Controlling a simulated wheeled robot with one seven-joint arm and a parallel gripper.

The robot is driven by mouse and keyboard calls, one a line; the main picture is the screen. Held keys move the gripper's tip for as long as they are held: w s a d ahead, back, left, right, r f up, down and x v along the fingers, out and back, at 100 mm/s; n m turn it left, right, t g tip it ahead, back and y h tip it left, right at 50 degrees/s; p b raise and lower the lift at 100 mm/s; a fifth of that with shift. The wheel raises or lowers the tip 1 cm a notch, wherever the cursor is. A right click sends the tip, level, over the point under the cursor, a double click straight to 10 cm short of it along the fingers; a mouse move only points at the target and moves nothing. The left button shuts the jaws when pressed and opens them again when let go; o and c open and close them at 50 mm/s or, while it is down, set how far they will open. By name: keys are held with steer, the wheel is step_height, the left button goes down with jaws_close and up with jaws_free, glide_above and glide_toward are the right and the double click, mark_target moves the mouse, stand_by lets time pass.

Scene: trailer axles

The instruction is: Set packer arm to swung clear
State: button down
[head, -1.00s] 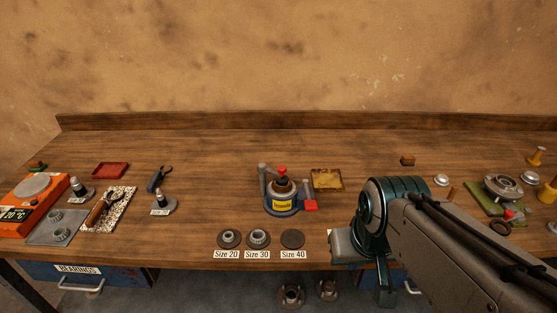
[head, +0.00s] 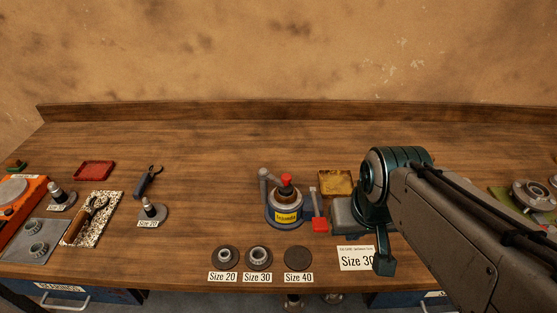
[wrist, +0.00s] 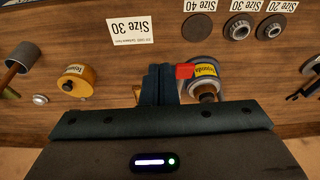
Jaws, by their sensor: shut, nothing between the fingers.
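The bearing packer (head: 284,208) is a round grey pot with a yellow label, standing mid-bench. A brown cone topped by a red knob (head: 286,180) rises from its middle. A grey post (head: 263,183) stands at its left. At its right side, a thin grey stem carries a red paddle (head: 319,224). I cannot tell for certain which part is the packer arm. In the wrist view, my gripper (wrist: 161,69) is shut and empty. Its fingers are close beside the red paddle (wrist: 185,71); contact is unclear. In the head view I cannot make out the fingertips.
A yellow tray (head: 336,182) lies behind the packer. A Size 30 card (head: 356,258) and Size 20, 30 and 40 places (head: 258,257) line the front. A yellow pot (wrist: 76,80) shows in the wrist view.

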steer(key=w+a+r+n, duration=0.1)
steer(key=w+a+n, duration=0.3)
steer(key=n, duration=0.6)
steer(key=w+a+r+n+h, duration=0.1)
steer(key=w+a+n, duration=0.3)
steer(key=n, duration=0.6)
steer(key=w+a+r+n+p, duration=0.1)
steer(key=w+a+r+n, duration=0.2)
steer(key=w+a+n, duration=0.2)
steer(key=a+n, duration=0.3)
steer(key=n, duration=0.2)
steer(key=shift+r+h, duration=0.2)
steer(key=shift+h, duration=0.2)
steer(key=shift+a, duration=0.1)
steer(key=p, duration=0.2)
glide_toward(275, 178)
steer(key=s+d+f, duration=0.2)
steer(key=s+f, duration=0.2)
steer(key=shift+w+d, duration=0.35)
steer(key=shift+w, duration=0.35)
